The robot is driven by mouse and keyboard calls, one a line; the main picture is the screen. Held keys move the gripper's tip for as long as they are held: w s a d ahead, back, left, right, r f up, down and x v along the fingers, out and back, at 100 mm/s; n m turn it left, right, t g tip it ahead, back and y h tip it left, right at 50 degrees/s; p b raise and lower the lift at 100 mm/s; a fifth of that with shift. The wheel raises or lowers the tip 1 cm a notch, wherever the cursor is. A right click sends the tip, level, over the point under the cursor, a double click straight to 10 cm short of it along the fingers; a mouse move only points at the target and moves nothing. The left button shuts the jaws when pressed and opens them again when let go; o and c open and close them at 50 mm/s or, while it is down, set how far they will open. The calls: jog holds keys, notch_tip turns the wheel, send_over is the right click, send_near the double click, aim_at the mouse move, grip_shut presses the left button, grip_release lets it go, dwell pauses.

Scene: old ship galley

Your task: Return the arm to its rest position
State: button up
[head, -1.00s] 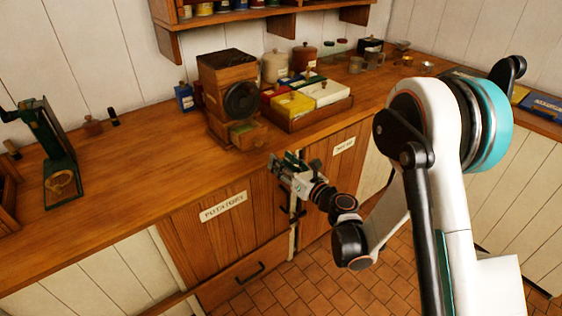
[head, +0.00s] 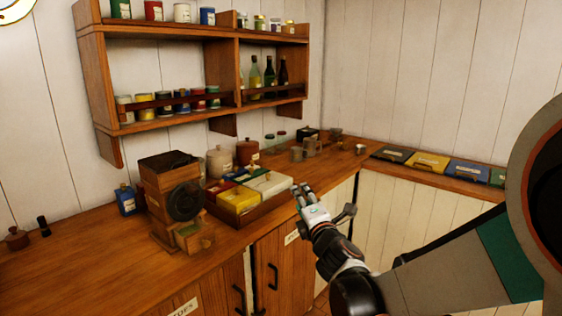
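My gripper (head: 302,190) is in the head view, near the front edge of the wooden counter (head: 95,268), just right of a box of coloured compartments. My arm reaches in from the right edge of the picture, with a large arm link close to the camera. The gripper fingers are small and partly overlapped, so I cannot tell whether they are open or shut. I see no object held in them.
A wooden grinder (head: 172,195) with its drawer out stands left of the compartment box (head: 245,218). Canisters and cups stand behind. A wall shelf (head: 160,30) holds tins and bottles. Coloured folders (head: 427,162) lie on the right counter. Cupboard doors with black handles are below.

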jog(key=s+d+m+g+h, duration=0.4)
jog(key=s+d+m+h, duration=0.2)
jog(key=s+d+m, duration=0.75)
jog(key=s+f+m+g+y, duration=0.1)
jog(key=s+f+m+g, duration=0.2)
jog(key=s, duration=0.7)
jog(key=s+f+m+g+y, duration=0.1)
jog(key=s+f+m+g, duration=0.2)
jog(key=s+m, duration=0.4)
jog(key=s+f, duration=0.1)
jog(key=s, duration=0.3)
jog(key=shift+d+f+g, duration=0.25)
jog(key=shift+f+g, duration=0.15)
